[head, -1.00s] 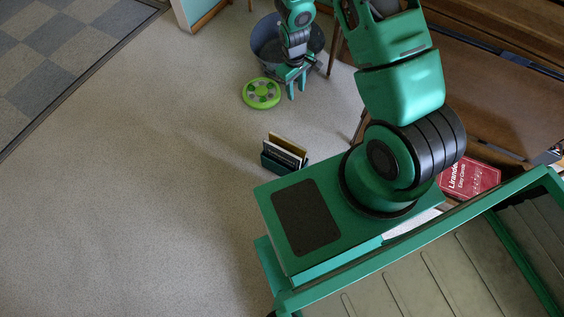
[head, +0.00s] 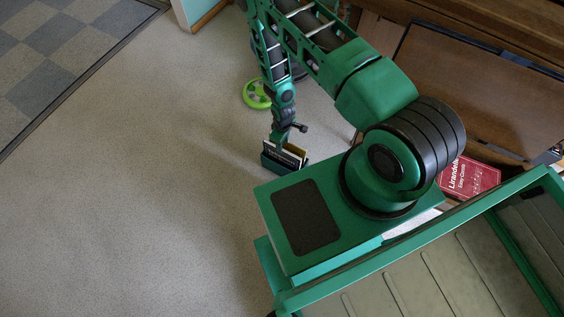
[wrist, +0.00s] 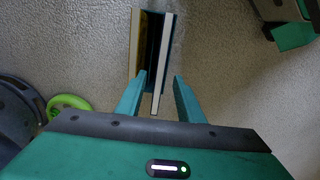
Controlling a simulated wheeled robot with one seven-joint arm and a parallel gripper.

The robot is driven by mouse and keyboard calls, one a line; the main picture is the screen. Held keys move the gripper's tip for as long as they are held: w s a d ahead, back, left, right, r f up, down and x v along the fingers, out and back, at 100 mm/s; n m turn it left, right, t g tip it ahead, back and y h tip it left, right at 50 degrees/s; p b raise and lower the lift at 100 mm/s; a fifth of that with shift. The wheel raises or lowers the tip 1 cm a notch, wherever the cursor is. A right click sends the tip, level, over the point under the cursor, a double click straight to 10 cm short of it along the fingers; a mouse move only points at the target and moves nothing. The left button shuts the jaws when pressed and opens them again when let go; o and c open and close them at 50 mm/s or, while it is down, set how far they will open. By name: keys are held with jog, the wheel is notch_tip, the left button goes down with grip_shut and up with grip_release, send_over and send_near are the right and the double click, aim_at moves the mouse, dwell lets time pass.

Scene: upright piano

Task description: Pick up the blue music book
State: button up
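No book that I can clearly tell as the blue music book shows; its cover may be hidden among the books. A dark teal holder (head: 270,163) stands on the carpet with thin books (head: 291,152) upright in it, one with a yellow edge and another with a white edge. In the wrist view, the yellow-edged book (wrist: 137,50) and white-edged book (wrist: 165,55) stand side by side with a dark gap between them. My gripper (wrist: 158,86) is open above the holder, its fingers on either side of the white-edged book's near end. I cannot tell whether they touch it.
A green round object (head: 256,95) lies on the floor beside a dark bin (wrist: 18,110). A red book (head: 470,178) lies to the right, near the brown piano (head: 470,80). The carpet (head: 130,180) left of the holder is clear.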

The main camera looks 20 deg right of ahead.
aim_at(292, 162)
jog(key=shift+w+a+f, duration=0.1)
jog(key=shift+f, duration=3.35)
grip_shut()
